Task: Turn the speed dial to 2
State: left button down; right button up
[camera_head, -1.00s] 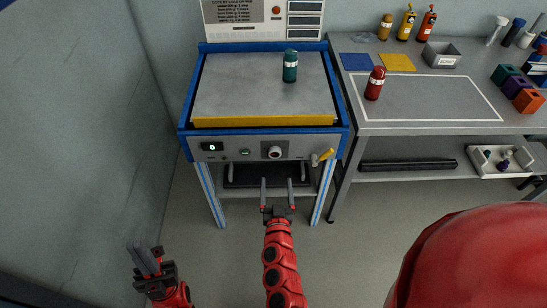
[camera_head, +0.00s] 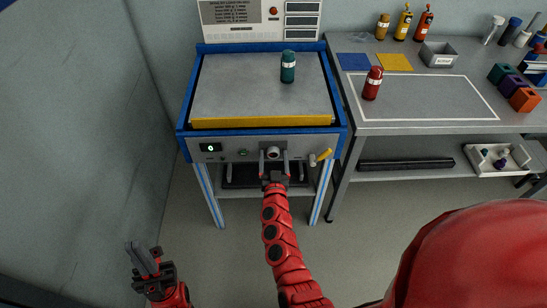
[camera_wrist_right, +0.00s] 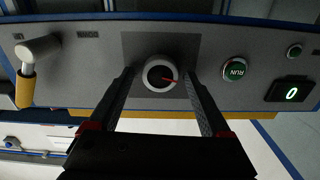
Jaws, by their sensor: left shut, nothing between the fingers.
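The speed dial (camera_head: 273,153) is a round light-rimmed knob on a dark plate on the machine's front panel. In the right wrist view the dial (camera_wrist_right: 160,75) has a dark face with a red pointer aimed to the right; no numbers are legible around it. My right gripper (camera_head: 273,157) is open, with its fingers on either side of the dial. In the right wrist view its fingers (camera_wrist_right: 160,95) stand apart with gaps to the knob; I cannot tell if they touch it. My left gripper (camera_head: 138,246) is shut and empty at the lower left, away from the machine.
A green RUN button (camera_wrist_right: 234,69) and a display reading 0 (camera_wrist_right: 291,92) sit beside the dial. A yellow-handled lever (camera_head: 320,157) is on its other side. A teal bottle (camera_head: 288,67) stands on the machine top. A red bottle (camera_head: 372,83) stands on the side table.

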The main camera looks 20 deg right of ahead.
grip_shut()
dwell(0.3)
jog(key=m+b, duration=0.2)
jog(key=m, duration=0.1)
jog(key=m+b, duration=0.1)
jog(key=shift+s+d+f+m, duration=0.1)
jog(key=shift+f+m, duration=0.15)
jog(key=shift+m, duration=0.15)
jog(key=m+b, duration=0.4)
jog(key=m, duration=0.2)
jog(key=shift+d, duration=0.15)
jog(key=m+b, duration=0.3)
jog(key=m, duration=0.1)
jog(key=shift+f+m, duration=0.15)
jog(key=shift+m, duration=0.25)
jog(key=shift+m+b, duration=1.15)
jog(key=shift+m, duration=0.85)
jog(key=shift+r, duration=0.2)
